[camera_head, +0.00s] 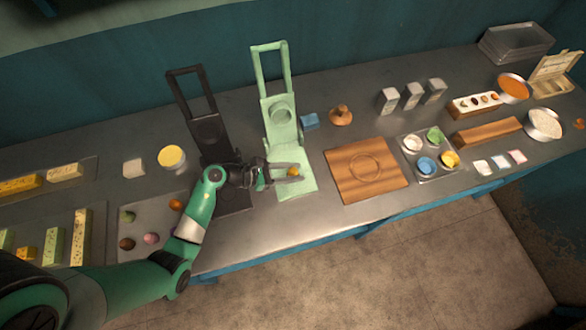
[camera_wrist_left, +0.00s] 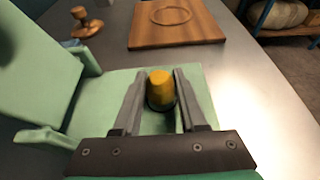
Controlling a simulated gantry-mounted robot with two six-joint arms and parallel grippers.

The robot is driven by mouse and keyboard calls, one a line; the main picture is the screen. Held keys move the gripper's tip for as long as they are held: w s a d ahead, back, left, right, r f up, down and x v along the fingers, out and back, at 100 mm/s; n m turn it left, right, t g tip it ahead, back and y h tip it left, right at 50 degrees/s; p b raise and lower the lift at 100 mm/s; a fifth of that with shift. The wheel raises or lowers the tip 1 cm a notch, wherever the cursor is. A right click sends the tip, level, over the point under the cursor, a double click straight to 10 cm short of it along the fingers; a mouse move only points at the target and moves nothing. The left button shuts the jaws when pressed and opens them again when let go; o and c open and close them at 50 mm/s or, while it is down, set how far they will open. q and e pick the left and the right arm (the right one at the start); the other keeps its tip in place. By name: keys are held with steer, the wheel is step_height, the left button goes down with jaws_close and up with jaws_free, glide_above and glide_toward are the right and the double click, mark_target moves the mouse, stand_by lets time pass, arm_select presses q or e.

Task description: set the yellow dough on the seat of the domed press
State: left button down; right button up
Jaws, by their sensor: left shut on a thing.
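The yellow dough (camera_head: 293,171) is a small orange-yellow lump between the fingers of my left gripper (camera_head: 287,173). In the left wrist view the dough (camera_wrist_left: 160,86) shows as a short rounded plug, and the left gripper's fingers (camera_wrist_left: 161,80) are shut on it from both sides. They are over the flat base of the light green press (camera_head: 306,186), whose hinged plate with a round form stands raised behind. The press base also shows in the left wrist view (camera_wrist_left: 204,98). I cannot tell whether the dough touches the base. My right gripper is not in view.
A dark press (camera_head: 207,137) stands left of the green one, partly behind my left arm. A wooden board (camera_head: 365,184) lies to the right. A blue block (camera_head: 310,122) and a wooden stamp (camera_head: 341,115) stand behind. A tray (camera_head: 141,227) of colored balls is at left.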

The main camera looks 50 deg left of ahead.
arm_select(q)
steer(key=shift+f, duration=0.25)
stand_by(0.7)
steer(key=shift+c, duration=1.9)
jaws_free()
steer(key=shift+s+a+r, duration=0.2)
steer(key=shift+s, duration=0.1)
steer(key=p+v, duration=0.2)
steer(key=v, duration=0.9)
steer(key=shift+d, duration=0.1)
